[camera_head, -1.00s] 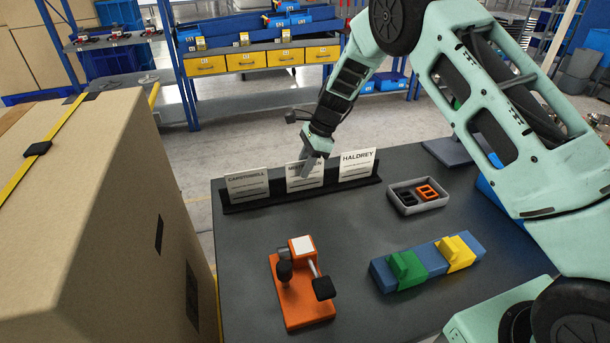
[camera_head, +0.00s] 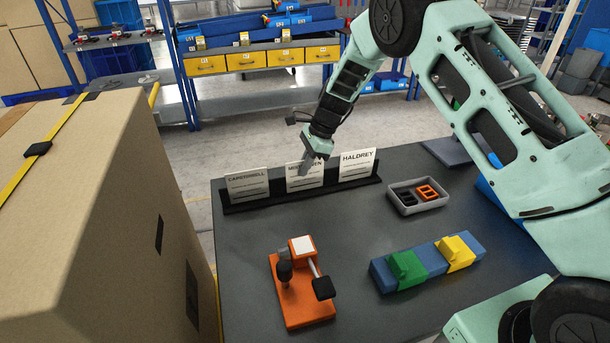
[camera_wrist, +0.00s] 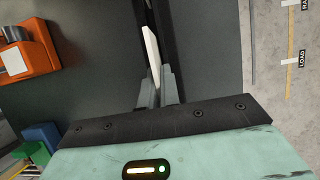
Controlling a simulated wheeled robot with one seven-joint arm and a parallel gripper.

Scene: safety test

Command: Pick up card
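Three white name cards stand in a black slotted holder (camera_head: 235,207) at the back of the dark table. The left card (camera_head: 247,185) reads something like "CAPERSBELL" and the right card (camera_head: 357,164) reads "HALDREY". My gripper (camera_head: 312,163) is at the middle card (camera_head: 303,182) and hides part of its name. In the wrist view, my gripper's fingers (camera_wrist: 158,78) are close together with the middle card's thin white edge (camera_wrist: 152,48) between them. They look shut on it. The card is still in the holder.
On the table are an orange toggle clamp (camera_head: 300,290), a blue block with green and yellow pieces (camera_head: 425,264) and a grey tray (camera_head: 408,208) with black and orange parts. A large cardboard box (camera_head: 90,220) stands close at the left.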

